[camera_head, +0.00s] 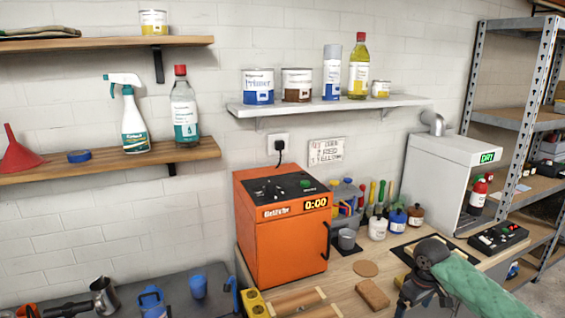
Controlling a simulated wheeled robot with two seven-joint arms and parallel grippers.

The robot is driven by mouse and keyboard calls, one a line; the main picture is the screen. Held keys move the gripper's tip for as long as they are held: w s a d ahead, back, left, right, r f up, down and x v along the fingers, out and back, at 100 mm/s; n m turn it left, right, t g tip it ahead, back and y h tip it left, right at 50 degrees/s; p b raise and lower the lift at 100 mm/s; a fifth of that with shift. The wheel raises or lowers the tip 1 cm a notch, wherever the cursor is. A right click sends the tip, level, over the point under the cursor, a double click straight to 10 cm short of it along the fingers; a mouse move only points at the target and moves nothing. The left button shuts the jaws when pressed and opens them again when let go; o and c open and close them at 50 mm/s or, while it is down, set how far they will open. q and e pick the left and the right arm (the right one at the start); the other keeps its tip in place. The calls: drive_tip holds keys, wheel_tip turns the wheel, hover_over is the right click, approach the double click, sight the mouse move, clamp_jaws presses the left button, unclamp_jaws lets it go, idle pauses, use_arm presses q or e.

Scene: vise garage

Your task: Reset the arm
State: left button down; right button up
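My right arm comes in at the lower right, with a dark round joint and a green quilted sleeve. What seems to be my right gripper (418,292) is dark and hangs below that joint over the front of the wooden bench (345,268). Its fingers are small and partly cut by the bottom edge, so I cannot tell whether they are open or shut. My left arm and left gripper are not in view.
An orange oven (283,225) reading 0:00 stands on the bench, left of the arm. A brown block (373,294) and a round cork-coloured disc (365,268) lie near the gripper. A black control box (498,238) and a grey cabinet (432,180) stand behind, right.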

drive_tip(key=s+a+f+t+y, duration=0.2)
drive_tip(key=s+a+f, duration=1.1)
drive_tip(key=s+a, duration=0.25)
drive_tip(key=s+m+t+h, duration=0.15)
drive_tip(key=s+m, duration=0.25)
drive_tip(key=s, duration=1.5)
wheel_tip(320, 180, down, 27)
drive_tip(key=w+a+g, duration=0.2)
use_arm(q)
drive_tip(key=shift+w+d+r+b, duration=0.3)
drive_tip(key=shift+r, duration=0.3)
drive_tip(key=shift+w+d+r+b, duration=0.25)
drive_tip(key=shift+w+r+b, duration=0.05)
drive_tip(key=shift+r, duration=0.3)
use_arm(e)
drive_tip(key=s+f, duration=0.4)
drive_tip(key=f, duration=0.7)
drive_tip(key=s+f, duration=0.4)
drive_tip(key=f, duration=0.8)
drive_tip(key=shift+d+f+n, duration=0.15)
drive_tip(key=shift+n, duration=0.15)
drive_tip(key=shift+s, duration=0.1)
